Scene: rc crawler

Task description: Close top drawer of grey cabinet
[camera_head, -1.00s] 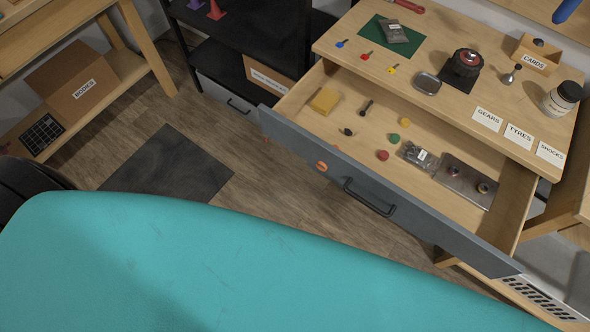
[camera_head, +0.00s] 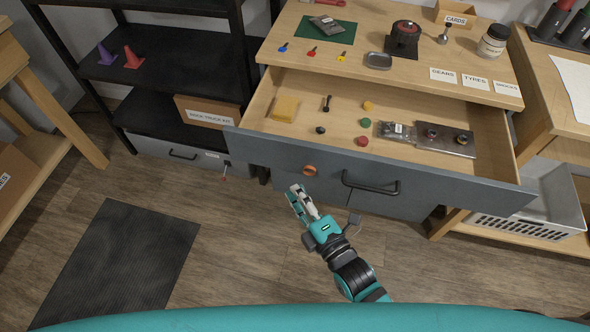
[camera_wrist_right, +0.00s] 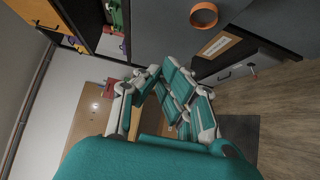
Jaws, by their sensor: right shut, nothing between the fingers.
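The top drawer of the grey cabinet is pulled out in the head view, its grey-blue front (camera_head: 270,152) facing me. The drawer holds a yellow sponge (camera_head: 285,108), small coloured knobs and a metal plate (camera_head: 452,142). My right gripper (camera_head: 298,190) is shut and empty, just in front of the drawer front near the orange piece and left of the handle; a gap or contact is unclear. The right wrist view shows its fingers (camera_wrist_right: 163,82) and the orange piece (camera_wrist_right: 203,15). My left gripper is out of view.
The wooden top (camera_head: 330,62) above the drawer carries a green mat, a jar and labels. A black shelf (camera_head: 175,65) stands left. A white basket (camera_head: 535,215) sits low at right. A dark mat (camera_head: 125,260) lies on otherwise open floor.

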